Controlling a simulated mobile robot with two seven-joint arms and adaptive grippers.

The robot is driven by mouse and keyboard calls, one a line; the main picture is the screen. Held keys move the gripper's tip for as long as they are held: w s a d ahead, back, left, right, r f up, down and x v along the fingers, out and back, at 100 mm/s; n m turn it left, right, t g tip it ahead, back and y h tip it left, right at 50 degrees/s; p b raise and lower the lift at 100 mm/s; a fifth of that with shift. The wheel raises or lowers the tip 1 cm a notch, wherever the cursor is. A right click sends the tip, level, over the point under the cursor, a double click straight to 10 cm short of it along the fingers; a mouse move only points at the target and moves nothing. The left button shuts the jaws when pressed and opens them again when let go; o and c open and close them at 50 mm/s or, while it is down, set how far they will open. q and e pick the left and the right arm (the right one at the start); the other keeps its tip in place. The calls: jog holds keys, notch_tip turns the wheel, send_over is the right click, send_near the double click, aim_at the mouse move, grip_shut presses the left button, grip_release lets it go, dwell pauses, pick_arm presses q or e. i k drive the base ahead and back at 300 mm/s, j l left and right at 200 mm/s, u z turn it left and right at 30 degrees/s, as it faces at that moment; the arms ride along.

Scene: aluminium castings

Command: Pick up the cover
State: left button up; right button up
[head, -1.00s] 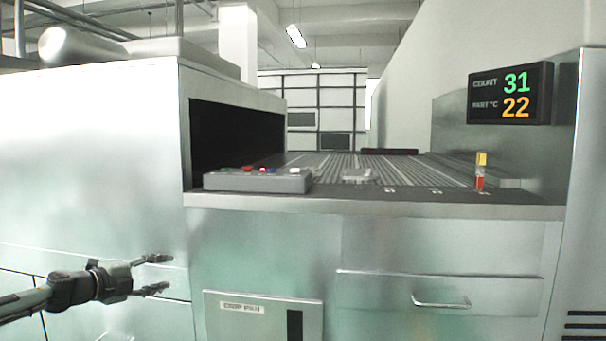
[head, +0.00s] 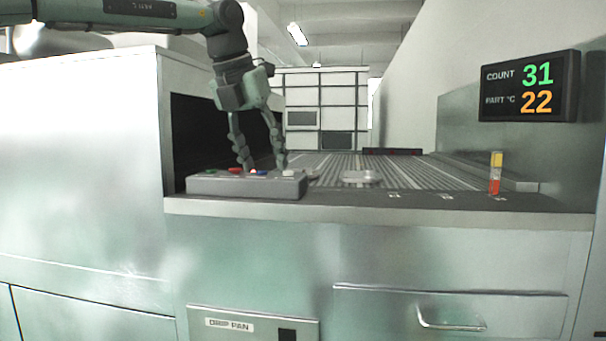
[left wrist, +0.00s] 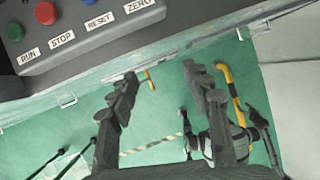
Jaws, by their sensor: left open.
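A pale grey metal part (head: 360,177), which may be the cover, lies on the ribbed conveyor in the head view. A second pale piece (head: 312,174) shows just behind the right end of the control box; I cannot tell what it is. My left gripper (head: 262,164) is open, pointing down at the control box, left of both parts. Nothing shows between its fingers. In the left wrist view, the open fingers (left wrist: 158,82) hang over the green floor, below the box's edge; neither part shows there.
The grey control box (head: 245,186) with coloured buttons stands at the counter's front left, before a dark tunnel opening. A red and yellow signal light (head: 495,173) stands at the right. The conveyor (head: 415,172) is largely clear between them.

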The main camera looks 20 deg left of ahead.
aim_at(300, 170)
jog(key=i+j, duration=0.15)
jog(key=i, duration=0.25)
jog(key=i+j, duration=0.15)
jog(key=i, duration=0.2)
jog(key=i+j, duration=0.15)
jog(key=i, duration=0.25)
